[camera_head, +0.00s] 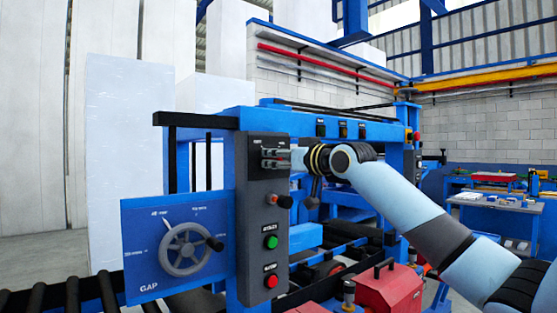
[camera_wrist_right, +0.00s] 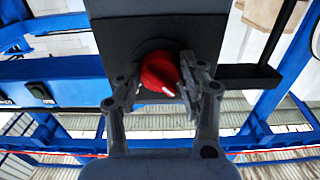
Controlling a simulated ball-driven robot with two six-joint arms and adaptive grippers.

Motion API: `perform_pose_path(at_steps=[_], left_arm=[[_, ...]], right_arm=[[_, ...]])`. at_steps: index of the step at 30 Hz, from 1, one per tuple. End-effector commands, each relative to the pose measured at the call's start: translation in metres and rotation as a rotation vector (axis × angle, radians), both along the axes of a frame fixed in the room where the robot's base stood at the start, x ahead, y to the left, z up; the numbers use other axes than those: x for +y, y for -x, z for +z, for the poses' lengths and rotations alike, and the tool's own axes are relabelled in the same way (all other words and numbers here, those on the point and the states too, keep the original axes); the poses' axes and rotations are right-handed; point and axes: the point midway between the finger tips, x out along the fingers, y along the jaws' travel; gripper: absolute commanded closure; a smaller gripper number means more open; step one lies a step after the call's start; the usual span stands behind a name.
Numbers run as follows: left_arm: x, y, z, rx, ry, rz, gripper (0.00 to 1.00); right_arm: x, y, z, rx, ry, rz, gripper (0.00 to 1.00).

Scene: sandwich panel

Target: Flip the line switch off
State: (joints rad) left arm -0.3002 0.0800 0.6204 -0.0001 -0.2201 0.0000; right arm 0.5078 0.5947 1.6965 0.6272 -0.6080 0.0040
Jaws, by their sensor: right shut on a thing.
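The dark grey control panel (camera_head: 262,215) stands on the blue machine frame. In the right wrist view a red rotary knob with a white mark (camera_wrist_right: 159,72) sits on the dark panel face (camera_wrist_right: 158,30). My right gripper (camera_head: 272,158) is at the upper part of the panel, its fingers pointing at the face. In the right wrist view the gripper (camera_wrist_right: 157,82) has one finger on each side of the red knob and is shut on it. In the head view the fingers hide this knob. My left gripper is not in view.
Below the gripper on the panel are a red-tipped part (camera_head: 285,201), a green button (camera_head: 271,242) and a red button (camera_head: 271,282). A blue GAP plate with a handwheel (camera_head: 185,248) stands to the left. A black bar (camera_head: 195,120) juts left from the panel top.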

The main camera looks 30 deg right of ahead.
Motion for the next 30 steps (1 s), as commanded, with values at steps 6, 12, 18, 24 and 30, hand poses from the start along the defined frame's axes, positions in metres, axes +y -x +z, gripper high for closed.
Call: perform_pose_path(at_steps=[6,12,18,24,30], left_arm=[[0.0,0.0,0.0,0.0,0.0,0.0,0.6],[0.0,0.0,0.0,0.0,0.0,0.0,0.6],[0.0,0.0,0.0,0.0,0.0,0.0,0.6],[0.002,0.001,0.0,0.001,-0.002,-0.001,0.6],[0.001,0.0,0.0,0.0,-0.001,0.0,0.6]], right_arm=[[0.0,0.0,0.0,-0.001,0.012,0.0,0.92],[0.0,0.0,0.0,-0.001,0.01,0.0,0.42],[0.0,0.0,0.0,-0.001,0.009,0.0,0.36],[-0.001,0.008,-0.001,0.0,0.012,-0.001,0.36],[-0.005,0.042,-0.001,0.001,0.019,-0.001,0.36]])
